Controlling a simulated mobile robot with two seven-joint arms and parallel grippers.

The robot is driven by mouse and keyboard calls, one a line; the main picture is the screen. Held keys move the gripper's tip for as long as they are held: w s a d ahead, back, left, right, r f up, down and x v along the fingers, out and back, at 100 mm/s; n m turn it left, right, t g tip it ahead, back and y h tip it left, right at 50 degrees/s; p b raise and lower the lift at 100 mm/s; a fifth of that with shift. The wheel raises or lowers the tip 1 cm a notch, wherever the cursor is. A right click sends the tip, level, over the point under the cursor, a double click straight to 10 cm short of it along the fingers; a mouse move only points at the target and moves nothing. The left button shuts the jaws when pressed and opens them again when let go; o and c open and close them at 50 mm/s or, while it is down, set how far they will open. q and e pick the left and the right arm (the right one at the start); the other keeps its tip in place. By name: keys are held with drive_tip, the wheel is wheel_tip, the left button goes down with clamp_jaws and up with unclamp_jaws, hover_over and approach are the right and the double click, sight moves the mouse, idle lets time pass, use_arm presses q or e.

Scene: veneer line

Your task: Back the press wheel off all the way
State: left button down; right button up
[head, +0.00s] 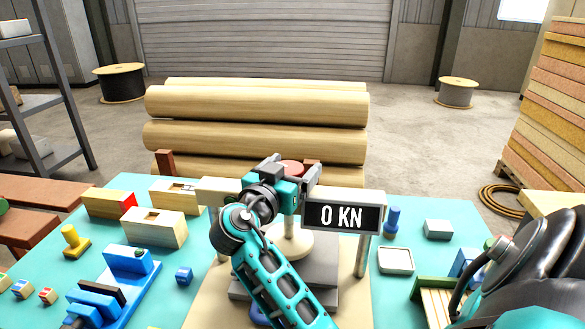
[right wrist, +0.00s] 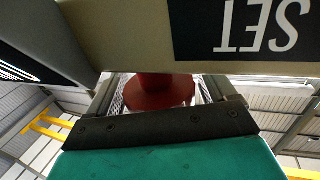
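The press stands in the middle of the teal table, with a cream crossbeam (head: 218,190), a metal post (head: 361,256) and a pale round plate (head: 291,243) below. Its display (head: 342,217) reads 0 KN. The red press wheel (head: 291,165) sits above the beam, partly hidden by my right gripper (head: 293,174). In the right wrist view the red wheel (right wrist: 158,92) lies between the two fingers of my right gripper (right wrist: 165,95), with gaps visible at its sides. The right gripper looks open around it. A SET label (right wrist: 262,28) shows on the beam. My left gripper is not in view.
Wooden blocks (head: 154,227) and a blue fixture (head: 112,288) stand on the left of the table (head: 180,302). A white tray (head: 396,261) and a blue peg (head: 391,220) are right of the press. Large logs (head: 255,105) are stacked behind.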

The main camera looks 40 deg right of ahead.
drive_tip(key=c, duration=0.8)
drive_tip(key=shift+n+t, duration=0.3)
drive_tip(key=shift+t, duration=0.2)
drive_tip(key=shift+n+t+y+b, duration=0.3)
drive_tip(key=shift+n+t+y, duration=0.3)
drive_tip(key=shift+t, duration=0.2)
drive_tip(key=n+t+y, duration=0.4)
drive_tip(key=t, duration=0.1)
drive_tip(key=shift+w+a+y, duration=0.2)
drive_tip(key=shift+w+y, duration=0.1)
drive_tip(key=n+t+y, duration=0.1)
drive_tip(key=n+y, duration=0.1)
drive_tip(key=n+t+y, duration=0.1)
drive_tip(key=n+y, duration=0.1)
drive_tip(key=y, duration=0.1)
drive_tip(key=n+t+y, duration=0.1)
drive_tip(key=n+y, duration=0.1)
drive_tip(key=y, duration=0.1)
drive_tip(key=shift+w+a+t+p, duration=0.2)
drive_tip(key=shift+a+t+p, duration=0.1)
drive_tip(key=shift+a+t, duration=0.1)
drive_tip(key=shift+n+y, duration=0.3)
drive_tip(key=shift+y, duration=0.1)
